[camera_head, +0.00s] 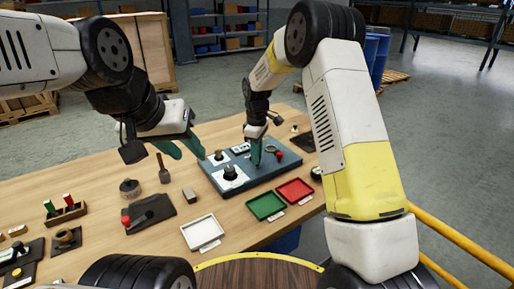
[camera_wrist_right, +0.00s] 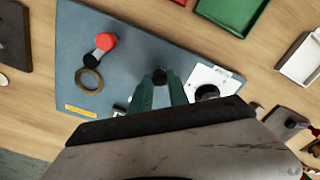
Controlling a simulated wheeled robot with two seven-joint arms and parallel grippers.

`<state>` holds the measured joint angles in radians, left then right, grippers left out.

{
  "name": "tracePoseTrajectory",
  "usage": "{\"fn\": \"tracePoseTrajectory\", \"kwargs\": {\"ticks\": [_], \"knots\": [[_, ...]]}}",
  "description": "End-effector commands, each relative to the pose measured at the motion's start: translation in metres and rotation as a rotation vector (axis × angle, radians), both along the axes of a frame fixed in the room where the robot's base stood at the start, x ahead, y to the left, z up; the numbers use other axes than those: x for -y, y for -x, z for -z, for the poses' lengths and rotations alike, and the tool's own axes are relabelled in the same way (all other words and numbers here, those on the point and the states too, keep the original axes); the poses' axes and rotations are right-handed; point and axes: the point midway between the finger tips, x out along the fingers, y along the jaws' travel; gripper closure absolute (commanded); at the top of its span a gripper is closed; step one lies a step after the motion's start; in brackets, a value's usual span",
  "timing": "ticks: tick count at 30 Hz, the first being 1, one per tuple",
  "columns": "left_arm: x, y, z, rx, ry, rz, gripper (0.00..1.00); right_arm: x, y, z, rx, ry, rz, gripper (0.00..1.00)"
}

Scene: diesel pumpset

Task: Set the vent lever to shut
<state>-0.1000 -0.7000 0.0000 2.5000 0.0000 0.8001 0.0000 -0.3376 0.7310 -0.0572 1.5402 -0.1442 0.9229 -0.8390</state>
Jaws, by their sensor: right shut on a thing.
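A blue-grey panel (camera_head: 285,170) lies on the wooden table, and it fills much of the right wrist view (camera_wrist_right: 120,60). I cannot tell which part is the vent lever. My right gripper (camera_head: 255,162) is over the panel's middle. In the right wrist view its teal fingers (camera_wrist_right: 160,88) are shut on a small black-topped part (camera_wrist_right: 159,75). My left gripper (camera_head: 188,148) is open and empty above the table, left of the panel.
A brass ring (camera_wrist_right: 89,81) and black knobs on white plates (camera_head: 230,177) are on the panel. A green tray (camera_head: 265,206), red tray (camera_head: 295,191) and white tray (camera_head: 202,233) lie in front. Another red-knobbed lever (camera_head: 126,220) sits on a dark plate to the left.

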Motion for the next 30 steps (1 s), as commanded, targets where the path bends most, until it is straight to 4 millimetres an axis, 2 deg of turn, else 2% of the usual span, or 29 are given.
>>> {"fn": "tracePoseTrajectory", "kwargs": {"ticks": [11, 30], "knots": [[0.0, 0.0, 0.0, 0.0, 0.0, 0.0, 0.64, -0.007, 0.002, -0.001, 0.001, 0.0, 0.116, 1.0], [0.0, 0.0, 0.0, 0.0, 0.0, 0.0, 0.64, -0.038, -0.002, -0.001, 0.002, 0.0, 0.685, 1.0]]}}
